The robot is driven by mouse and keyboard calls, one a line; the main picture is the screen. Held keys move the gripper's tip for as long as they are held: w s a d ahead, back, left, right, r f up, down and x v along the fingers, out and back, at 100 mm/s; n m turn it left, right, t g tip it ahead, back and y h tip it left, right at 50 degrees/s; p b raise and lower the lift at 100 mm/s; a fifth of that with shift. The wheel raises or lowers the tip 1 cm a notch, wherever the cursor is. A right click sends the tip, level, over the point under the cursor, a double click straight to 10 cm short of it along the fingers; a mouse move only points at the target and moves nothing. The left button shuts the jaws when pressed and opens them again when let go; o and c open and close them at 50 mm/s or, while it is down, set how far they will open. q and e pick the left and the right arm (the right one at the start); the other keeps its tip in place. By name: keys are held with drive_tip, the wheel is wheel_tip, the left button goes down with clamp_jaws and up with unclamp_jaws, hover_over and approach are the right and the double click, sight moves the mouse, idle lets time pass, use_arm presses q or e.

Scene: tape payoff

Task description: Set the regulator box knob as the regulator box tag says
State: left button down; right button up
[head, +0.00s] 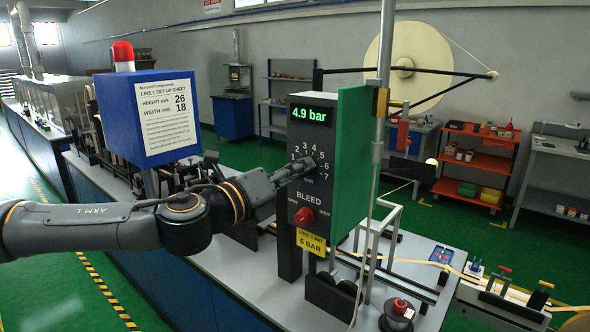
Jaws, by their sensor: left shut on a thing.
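The regulator box (298,138) is a dark panel with a green side, standing upright on a post at the middle of the view. Its display (310,115) reads 4.9 bar in green. Below it is a dial scale (308,146) with numbers from 1 to 7. My left gripper (305,168) reaches in from the left and is shut on the regulator knob at the middle of this scale. The gripper hides the knob and its pointer. The yellow regulator box tag (311,242) below reads LINE 1 AIR, 5 BAR. My right gripper is not in view.
A red bleed knob (304,217) sits on the panel just below my left gripper. A blue box (125,130) with a set-up sheet (166,112) and red lamp stands to the left. A large tape reel (408,65) is behind. The grey bench top (240,284) has clear room in front.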

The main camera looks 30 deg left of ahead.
sight(309, 114)
use_arm(q)
drive_tip(key=shift+f+m, duration=0.15)
drive_tip(key=shift+m, duration=0.15)
drive_tip(key=c, duration=1)
unclamp_jaws()
drive_tip(key=shift+c, duration=0.2)
wheel_tip(309, 114, up, 10)
drive_tip(key=shift+r, duration=0.1)
